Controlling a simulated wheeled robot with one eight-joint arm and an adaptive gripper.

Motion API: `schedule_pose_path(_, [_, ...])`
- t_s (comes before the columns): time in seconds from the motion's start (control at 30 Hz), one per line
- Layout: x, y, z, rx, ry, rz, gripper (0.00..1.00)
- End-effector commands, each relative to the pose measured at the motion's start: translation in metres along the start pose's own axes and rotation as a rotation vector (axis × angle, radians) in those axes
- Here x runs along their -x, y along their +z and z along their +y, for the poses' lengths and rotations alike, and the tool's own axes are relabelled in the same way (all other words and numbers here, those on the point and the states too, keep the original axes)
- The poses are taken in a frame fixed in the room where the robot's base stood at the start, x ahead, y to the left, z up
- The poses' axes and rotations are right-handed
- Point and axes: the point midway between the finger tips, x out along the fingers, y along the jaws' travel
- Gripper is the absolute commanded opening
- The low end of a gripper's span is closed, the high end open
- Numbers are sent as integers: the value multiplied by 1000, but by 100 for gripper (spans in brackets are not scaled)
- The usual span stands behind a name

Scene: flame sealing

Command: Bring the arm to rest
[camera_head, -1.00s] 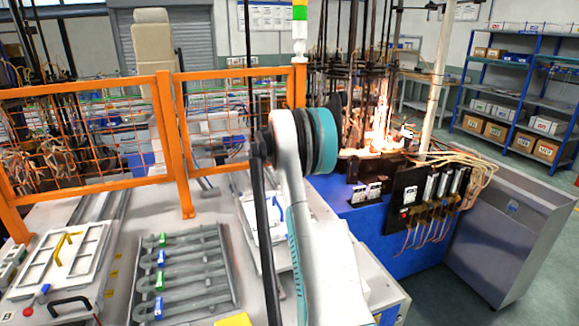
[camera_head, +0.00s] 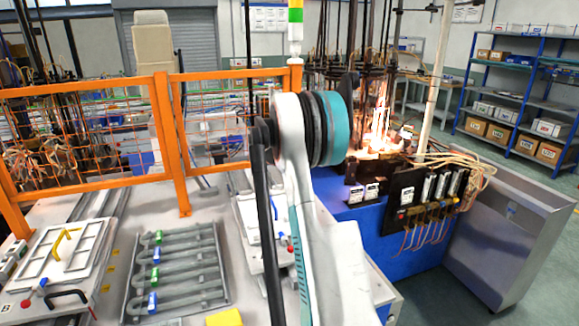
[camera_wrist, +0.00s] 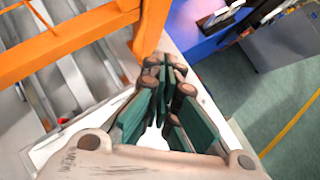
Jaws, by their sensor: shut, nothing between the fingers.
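My gripper (camera_wrist: 168,78) shows in the wrist view, its green-padded fingers shut with nothing between them. It points down over the right edge of the white table (camera_wrist: 205,105), near an orange fence post (camera_wrist: 150,25). In the head view my white and teal arm stands in the middle of the picture, and the gripper itself does not show there.
An orange mesh fence (camera_head: 165,130) runs across the table's back. A rack of grey parts (camera_head: 220,262) and a white tray with a yellow handle (camera_head: 70,245) lie left. The glowing flame machine (camera_head: 378,140) stands on a blue base to the right. Green floor (camera_wrist: 280,90) is open.

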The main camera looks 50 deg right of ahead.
Motion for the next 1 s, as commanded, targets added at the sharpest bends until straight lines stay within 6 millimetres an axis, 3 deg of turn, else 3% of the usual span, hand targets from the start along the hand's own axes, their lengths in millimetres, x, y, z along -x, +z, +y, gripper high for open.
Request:
schedule_pose_path(0.3, [46, 7, -25, -1, 0, 1, 0])
schedule_pose_path(0.77, [58, 8, -31, -1, 1, 2, 0])
schedule_pose_path(0.87, [67, 3, -21, -24, 21, 7, 0])
schedule_pose_path(1.0, [111, -22, 20, -142, 114, 39, 0])
